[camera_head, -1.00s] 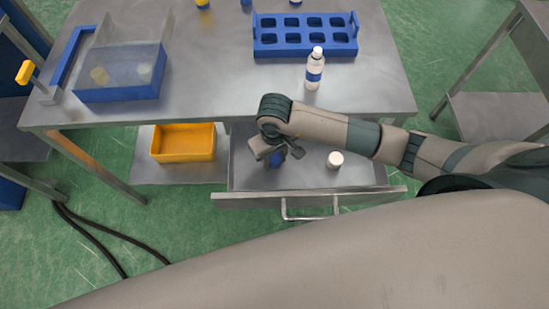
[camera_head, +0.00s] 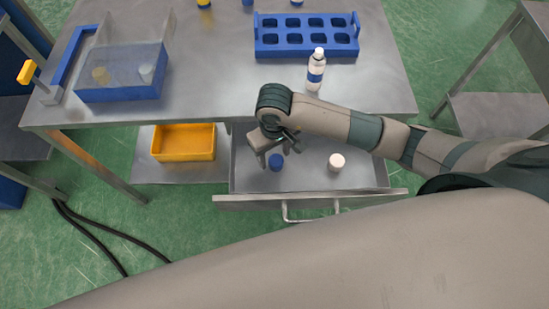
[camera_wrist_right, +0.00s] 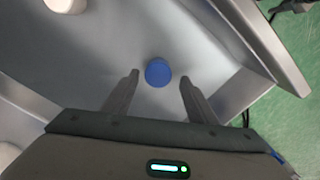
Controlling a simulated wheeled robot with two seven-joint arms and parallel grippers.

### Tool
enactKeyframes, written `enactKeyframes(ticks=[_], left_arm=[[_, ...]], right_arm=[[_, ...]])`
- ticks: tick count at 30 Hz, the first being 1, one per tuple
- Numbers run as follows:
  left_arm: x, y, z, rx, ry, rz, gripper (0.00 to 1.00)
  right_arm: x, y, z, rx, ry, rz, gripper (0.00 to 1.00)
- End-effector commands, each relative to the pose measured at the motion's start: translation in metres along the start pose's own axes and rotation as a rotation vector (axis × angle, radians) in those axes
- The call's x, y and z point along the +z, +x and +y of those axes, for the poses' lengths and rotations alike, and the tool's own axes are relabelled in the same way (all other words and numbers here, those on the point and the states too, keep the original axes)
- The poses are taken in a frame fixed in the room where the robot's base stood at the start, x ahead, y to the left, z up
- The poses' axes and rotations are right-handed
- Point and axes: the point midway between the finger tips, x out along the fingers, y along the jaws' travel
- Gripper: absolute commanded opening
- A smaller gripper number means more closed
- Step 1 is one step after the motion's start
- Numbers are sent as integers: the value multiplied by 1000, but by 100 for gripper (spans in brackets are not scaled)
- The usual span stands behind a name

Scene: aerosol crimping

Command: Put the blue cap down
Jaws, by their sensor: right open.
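The blue cap (camera_head: 276,161) stands on the floor of the open metal drawer (camera_head: 305,178), towards its left side. It also shows in the right wrist view (camera_wrist_right: 158,72), beyond and between the two fingertips, with clear gaps on both sides. My right gripper (camera_head: 278,153) is open and empty, just behind the cap in the head view; in the wrist view its fingers (camera_wrist_right: 158,78) point at the cap. I see no contact between the fingers and the cap. My left gripper is not in view.
A white cap (camera_head: 336,161) stands in the drawer to the right. A white bottle (camera_head: 315,72) and a blue rack (camera_head: 306,46) stand on the table above. A yellow bin (camera_head: 184,143) sits on the lower shelf at left. The drawer walls are close to the gripper.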

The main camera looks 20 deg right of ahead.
Motion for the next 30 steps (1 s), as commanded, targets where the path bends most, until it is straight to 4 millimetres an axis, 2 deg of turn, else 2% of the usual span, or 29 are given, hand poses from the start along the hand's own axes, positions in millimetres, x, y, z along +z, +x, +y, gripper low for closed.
enactKeyframes(ticks=[1,9,15,21,30], left_arm=[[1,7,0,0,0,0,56],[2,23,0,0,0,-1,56],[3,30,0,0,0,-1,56],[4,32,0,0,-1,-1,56],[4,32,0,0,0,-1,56]], right_arm=[[-3,-7,1,1,-2,6,52],[-2,-54,1,2,-1,7,52],[-2,-80,1,3,0,5,52],[-1,-92,1,2,0,2,52],[-1,-94,1,3,1,1,52]])
